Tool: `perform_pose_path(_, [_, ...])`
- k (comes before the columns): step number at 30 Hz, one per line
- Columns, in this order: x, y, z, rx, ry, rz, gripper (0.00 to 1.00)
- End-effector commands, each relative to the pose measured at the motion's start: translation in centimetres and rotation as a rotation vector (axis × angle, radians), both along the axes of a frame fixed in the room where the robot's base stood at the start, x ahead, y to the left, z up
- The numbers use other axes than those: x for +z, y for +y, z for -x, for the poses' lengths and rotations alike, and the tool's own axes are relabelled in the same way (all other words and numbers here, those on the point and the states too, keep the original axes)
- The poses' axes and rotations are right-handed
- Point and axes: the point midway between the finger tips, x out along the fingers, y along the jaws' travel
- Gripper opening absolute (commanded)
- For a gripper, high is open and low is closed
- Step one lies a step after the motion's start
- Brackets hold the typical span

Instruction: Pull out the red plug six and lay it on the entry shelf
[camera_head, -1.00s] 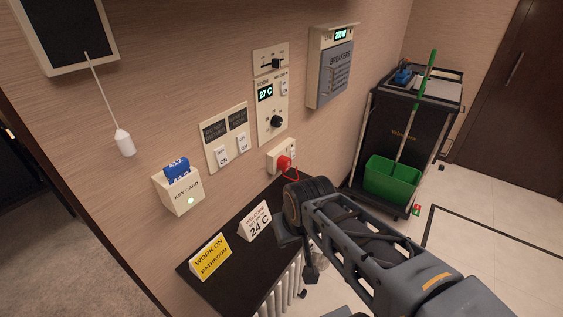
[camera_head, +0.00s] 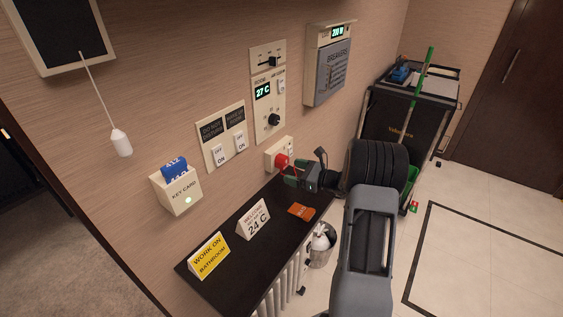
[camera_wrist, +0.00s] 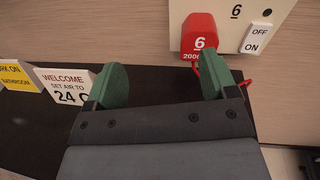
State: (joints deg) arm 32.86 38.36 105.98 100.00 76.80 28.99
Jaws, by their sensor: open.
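The red plug six (camera_head: 281,160) sits in the cream socket plate (camera_head: 271,152) low on the wall. In the wrist view the plug (camera_wrist: 199,36) shows a white "6" and a red cord loop, beside an off/on switch (camera_wrist: 257,38). My gripper (camera_head: 290,173) is just in front of the plug, near the wall. In the wrist view its green fingers (camera_wrist: 163,82) are spread wide with nothing between them. The plug lies beyond the right fingertip, outside the gap. The dark entry shelf (camera_head: 231,268) runs below the socket.
The shelf holds a yellow "work on bathroom" sign (camera_head: 209,256), a white "24 C" sign (camera_head: 254,219) and an orange card (camera_head: 301,210). A bin (camera_head: 321,244) stands beyond the shelf edge. A housekeeping cart (camera_head: 398,125) is at the right.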

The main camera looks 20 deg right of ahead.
Motion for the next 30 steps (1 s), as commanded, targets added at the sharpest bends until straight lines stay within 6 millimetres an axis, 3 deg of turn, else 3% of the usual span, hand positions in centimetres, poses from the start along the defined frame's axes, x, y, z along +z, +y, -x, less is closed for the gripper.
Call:
perform_pose_path(3, [-1.1, -2.5, -0.7, -0.086, 0.001, -0.086, 0.79])
perform_pose_path(9, [-1.7, -4.0, -1.1, -0.14, -0.003, -0.139, 0.79])
perform_pose_path(22, [-1.7, -3.8, -1.3, -0.141, -0.004, -0.139, 0.79])
perform_pose_path(30, [-1.8, -2.3, -3.5, -0.139, -0.003, -0.139, 0.79])
